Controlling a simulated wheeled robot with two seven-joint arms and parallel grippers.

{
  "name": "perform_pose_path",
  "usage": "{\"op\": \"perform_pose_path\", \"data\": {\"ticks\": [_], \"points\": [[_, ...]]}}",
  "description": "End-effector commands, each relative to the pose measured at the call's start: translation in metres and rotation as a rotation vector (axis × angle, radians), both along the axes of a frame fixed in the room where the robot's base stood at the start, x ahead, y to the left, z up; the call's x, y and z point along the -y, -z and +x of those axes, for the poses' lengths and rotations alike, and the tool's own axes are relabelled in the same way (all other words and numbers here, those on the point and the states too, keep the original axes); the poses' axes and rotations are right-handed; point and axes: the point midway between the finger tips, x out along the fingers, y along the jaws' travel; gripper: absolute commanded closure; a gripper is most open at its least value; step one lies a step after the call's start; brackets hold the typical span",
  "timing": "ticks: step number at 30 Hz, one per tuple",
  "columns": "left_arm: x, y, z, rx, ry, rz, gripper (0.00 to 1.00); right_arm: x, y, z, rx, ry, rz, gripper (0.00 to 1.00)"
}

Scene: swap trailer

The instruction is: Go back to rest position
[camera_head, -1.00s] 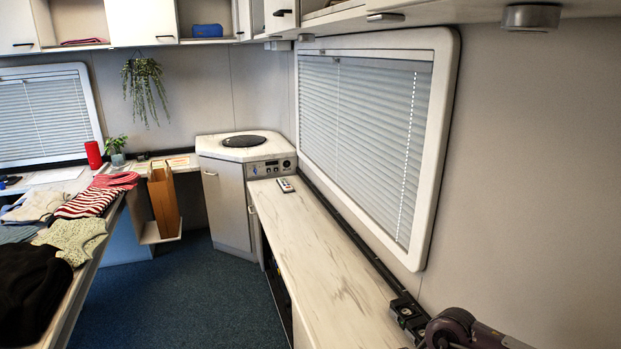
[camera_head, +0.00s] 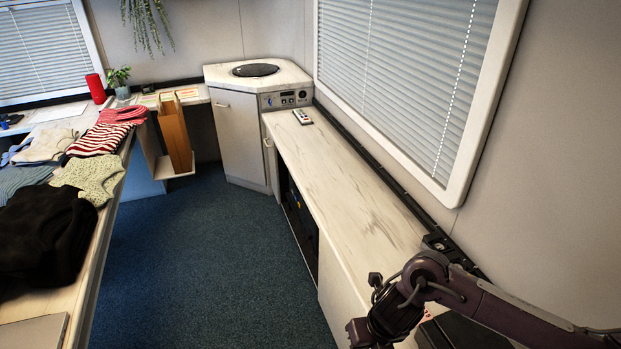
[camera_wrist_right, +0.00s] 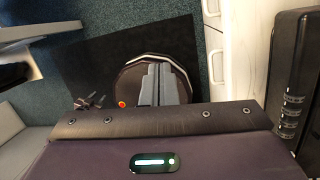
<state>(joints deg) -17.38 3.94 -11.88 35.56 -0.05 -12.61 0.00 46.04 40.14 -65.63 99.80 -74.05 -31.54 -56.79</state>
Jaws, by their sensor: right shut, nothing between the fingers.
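My right arm (camera_head: 480,300) comes in from the lower right of the head view, bent over the near end of the right counter. In the right wrist view my right gripper (camera_wrist_right: 158,88) has its grey fingers together with nothing between them. Its fingertips are not clear in the head view. My left gripper and left arm are out of view.
The marbled right counter (camera_head: 345,185) holds a remote (camera_head: 302,117). A black case (camera_head: 465,333) lies near my right arm. Clothes cover the left table (camera_head: 85,290), including a black garment (camera_head: 45,235). The blue carpet (camera_head: 210,255) between them is clear.

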Motion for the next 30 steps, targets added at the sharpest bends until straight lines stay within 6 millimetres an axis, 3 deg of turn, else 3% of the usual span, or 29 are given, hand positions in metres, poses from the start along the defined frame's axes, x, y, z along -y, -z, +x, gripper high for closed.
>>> {"op": "perform_pose_path", "data": {"ticks": [1, 8, 12, 14, 17, 21, 30], "points": [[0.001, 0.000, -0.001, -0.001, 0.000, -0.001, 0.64, -0.019, 0.000, -0.005, 0.012, 0.031, 0.044, 1.00], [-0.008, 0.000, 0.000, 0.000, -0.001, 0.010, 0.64, -0.099, -0.024, -0.014, 0.065, 0.319, 0.298, 1.00], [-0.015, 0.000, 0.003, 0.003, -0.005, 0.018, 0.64, -0.137, -0.061, -0.017, 0.046, 0.698, 0.530, 1.00], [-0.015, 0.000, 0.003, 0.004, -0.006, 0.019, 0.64, -0.138, -0.078, -0.015, 0.017, 0.914, 0.623, 1.00], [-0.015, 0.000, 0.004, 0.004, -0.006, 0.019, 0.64, -0.120, -0.098, -0.012, -0.053, 1.306, 0.745, 1.00], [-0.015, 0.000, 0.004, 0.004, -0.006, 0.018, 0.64, -0.067, -0.104, -0.019, -0.160, 1.841, 0.825, 1.00], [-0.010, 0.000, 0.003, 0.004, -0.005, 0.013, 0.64, 0.023, -0.089, -0.064, -0.280, 2.570, 0.793, 1.00]]}}
